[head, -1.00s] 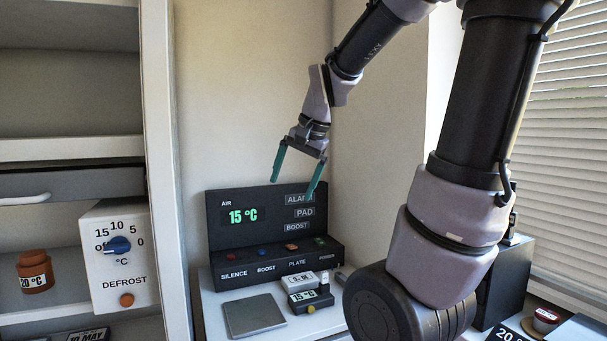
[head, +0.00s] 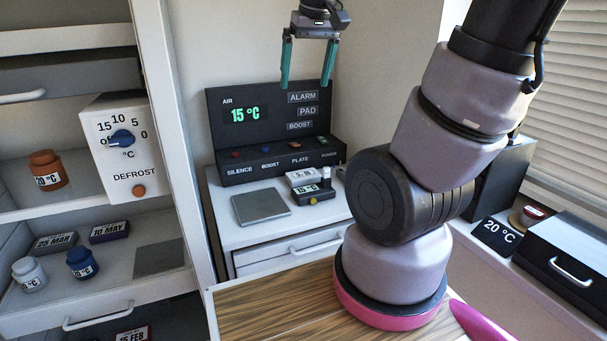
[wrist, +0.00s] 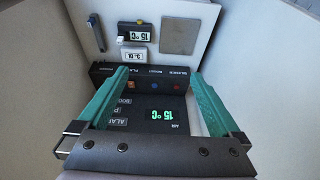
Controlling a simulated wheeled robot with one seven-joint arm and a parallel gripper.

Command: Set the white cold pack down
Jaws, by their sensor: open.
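My gripper (head: 306,85) is open, with its two green fingers pointing down in front of the black control panel (head: 222,152). In the wrist view my gripper (wrist: 157,76) has nothing between its fingers; the panel is beyond them. A small white block (head: 303,176) with a partly readable label lies on the white counter, behind a dark 15 °C block (head: 313,194). The white block also shows in the wrist view (wrist: 135,60), apart from the fingers. I cannot tell for certain whether it is the cold pack.
A grey square plate (head: 261,207) lies on the counter left of the blocks. Left shelves hold an orange jar (head: 47,170), a white jar (head: 29,274), a blue jar (head: 82,264) and dated packs. A black case (head: 575,262) stands at right.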

